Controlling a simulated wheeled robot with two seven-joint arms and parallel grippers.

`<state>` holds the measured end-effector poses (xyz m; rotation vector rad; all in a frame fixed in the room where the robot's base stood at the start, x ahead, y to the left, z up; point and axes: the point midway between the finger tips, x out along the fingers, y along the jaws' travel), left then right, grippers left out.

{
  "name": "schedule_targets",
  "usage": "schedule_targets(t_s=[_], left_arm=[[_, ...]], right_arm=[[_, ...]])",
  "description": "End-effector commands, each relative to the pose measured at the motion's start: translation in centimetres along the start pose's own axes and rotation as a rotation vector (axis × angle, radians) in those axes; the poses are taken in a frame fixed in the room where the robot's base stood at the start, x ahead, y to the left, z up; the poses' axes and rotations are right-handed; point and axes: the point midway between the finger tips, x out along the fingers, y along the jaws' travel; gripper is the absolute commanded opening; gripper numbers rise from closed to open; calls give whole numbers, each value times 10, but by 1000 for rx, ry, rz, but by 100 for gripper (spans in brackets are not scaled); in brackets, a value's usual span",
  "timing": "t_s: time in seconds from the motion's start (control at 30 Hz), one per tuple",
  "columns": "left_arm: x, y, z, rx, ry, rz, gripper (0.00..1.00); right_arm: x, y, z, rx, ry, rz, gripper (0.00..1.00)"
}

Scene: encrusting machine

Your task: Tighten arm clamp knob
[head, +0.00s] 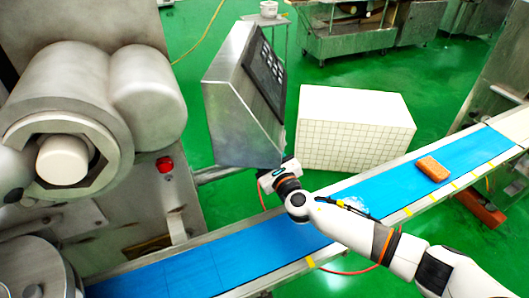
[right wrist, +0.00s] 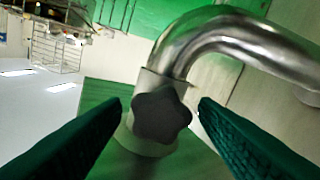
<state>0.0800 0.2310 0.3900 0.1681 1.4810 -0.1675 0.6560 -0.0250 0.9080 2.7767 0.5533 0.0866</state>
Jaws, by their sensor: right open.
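The clamp knob (right wrist: 161,112) is dark and star-shaped. In the right wrist view it sits on a metal collar (right wrist: 150,78) at the end of a bent, shiny tube (right wrist: 235,35). My right gripper (right wrist: 160,104) is open, with one green finger on each side of the knob and visible gaps between. In the head view my right gripper (head: 268,179) is at the lower edge of the control panel (head: 240,95); its fingertips and the knob are hidden there. A short part of the support arm (head: 212,173) shows left of it. My left gripper is not in view.
A blue conveyor belt (head: 215,262) runs below my right arm, with an orange block (head: 433,169) on it. A white tiled box (head: 352,130) stands behind the belt. The large machine (head: 75,105) fills the left side, with a red button (head: 165,164).

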Motion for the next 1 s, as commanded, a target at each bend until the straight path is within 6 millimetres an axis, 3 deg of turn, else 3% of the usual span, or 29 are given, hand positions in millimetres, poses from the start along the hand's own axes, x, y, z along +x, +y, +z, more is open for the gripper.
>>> schedule_targets(t_s=[0.17,0.43,0.47,0.73,1.0], left_arm=[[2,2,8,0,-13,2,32],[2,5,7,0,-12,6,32],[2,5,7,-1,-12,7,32],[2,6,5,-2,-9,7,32],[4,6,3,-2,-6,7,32]], right_arm=[[12,0,0,-1,0,1,55],[14,0,0,1,-1,0,55],[14,0,0,1,-1,0,53],[13,0,0,1,-1,1,10],[13,0,1,34,-1,0,10]])
